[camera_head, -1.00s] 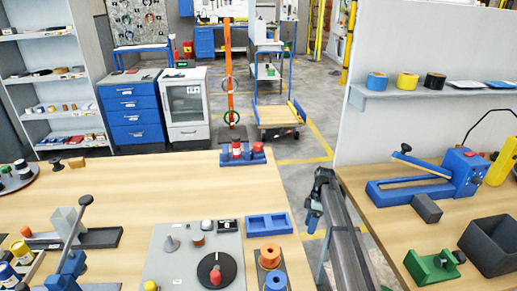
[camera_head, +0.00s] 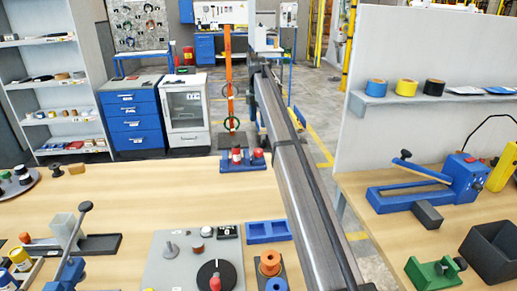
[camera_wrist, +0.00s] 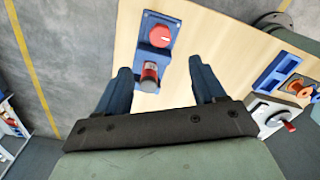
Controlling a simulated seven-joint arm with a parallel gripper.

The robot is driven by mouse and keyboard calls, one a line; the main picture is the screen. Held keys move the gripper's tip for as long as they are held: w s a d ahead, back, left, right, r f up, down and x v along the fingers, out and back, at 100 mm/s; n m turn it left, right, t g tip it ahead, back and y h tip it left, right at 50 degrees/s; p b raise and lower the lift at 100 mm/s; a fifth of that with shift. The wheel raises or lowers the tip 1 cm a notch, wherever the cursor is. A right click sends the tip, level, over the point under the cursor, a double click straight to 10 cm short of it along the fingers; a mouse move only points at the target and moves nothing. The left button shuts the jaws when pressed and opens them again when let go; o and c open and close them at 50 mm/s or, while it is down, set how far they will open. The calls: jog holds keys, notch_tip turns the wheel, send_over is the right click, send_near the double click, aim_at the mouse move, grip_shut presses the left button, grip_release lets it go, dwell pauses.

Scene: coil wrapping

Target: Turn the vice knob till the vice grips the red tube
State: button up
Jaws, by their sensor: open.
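The blue vice (camera_head: 243,167) stands at the far edge of the wooden table, with the red tube (camera_head: 237,156) at its left and the round red knob (camera_head: 258,154) at its right. In the wrist view the red knob (camera_wrist: 160,37) has a pale mark on its face, and the red tube (camera_wrist: 150,72) stands nearer the fingers. My gripper (camera_wrist: 160,66) is open and empty. Its fingers lie on either side of the vice in that picture, apart from it and seemingly above. I cannot tell whether the jaws touch the tube.
A grey board (camera_head: 170,262) with a black dial, an empty blue tray (camera_head: 268,231) and an orange spool (camera_head: 269,262) lie nearer on the table. A walled side bench (camera_head: 385,235) stands right. The table left of the vice is mostly clear.

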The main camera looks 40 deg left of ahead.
aim_at(258, 150)
notch_tip(258, 150, down, 14)
jog(key=shift+s+d+r, duration=0.1)
jog(key=shift+d+r, duration=0.05)
dwell(0.5)
jog(key=shift+c, duration=0.2)
jog(key=c, duration=1)
